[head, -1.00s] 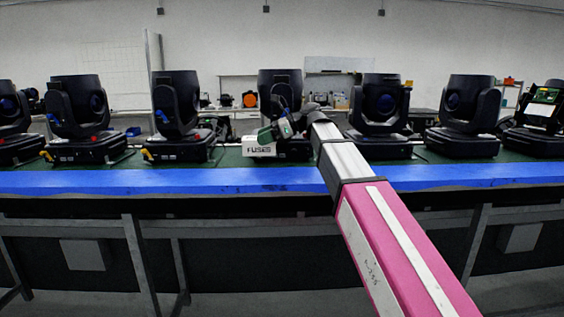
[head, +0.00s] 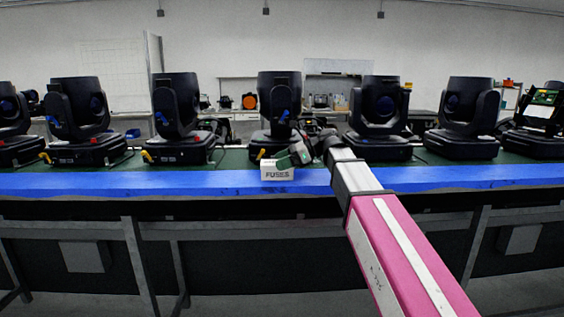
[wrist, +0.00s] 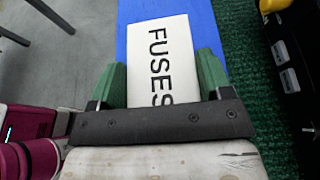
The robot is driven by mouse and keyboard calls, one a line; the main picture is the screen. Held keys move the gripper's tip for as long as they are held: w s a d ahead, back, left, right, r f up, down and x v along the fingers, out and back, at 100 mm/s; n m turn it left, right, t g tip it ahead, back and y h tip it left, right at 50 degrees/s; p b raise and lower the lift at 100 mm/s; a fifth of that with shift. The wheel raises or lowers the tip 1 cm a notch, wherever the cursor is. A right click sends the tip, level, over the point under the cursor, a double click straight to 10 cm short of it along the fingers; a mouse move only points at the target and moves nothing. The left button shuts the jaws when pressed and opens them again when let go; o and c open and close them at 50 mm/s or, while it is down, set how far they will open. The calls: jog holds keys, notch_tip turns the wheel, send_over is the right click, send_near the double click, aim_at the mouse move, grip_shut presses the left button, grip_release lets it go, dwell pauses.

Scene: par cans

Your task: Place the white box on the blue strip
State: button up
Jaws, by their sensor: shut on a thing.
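The white box (head: 277,171), lettered FUSES, is at the blue strip (head: 150,183) along the front edge of the green-topped bench. My gripper (head: 297,157) is shut on the box. In the wrist view the white box (wrist: 160,60) lies between the two green fingers of my gripper (wrist: 162,82), with the blue strip (wrist: 205,20) showing beyond it and on both sides. Whether the underside of the box touches the strip cannot be told.
Several black moving-head lights stand in a row behind the strip, one of them (head: 278,110) just behind the box. Green bench surface (wrist: 250,60) lies beside the strip. The strip is clear to the left and right of the box.

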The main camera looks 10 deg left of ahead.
jog(key=o, duration=1)
jog(key=shift+r, duration=0.1)
jog(key=v, duration=1.2)
jog(key=shift+s, duration=0.1)
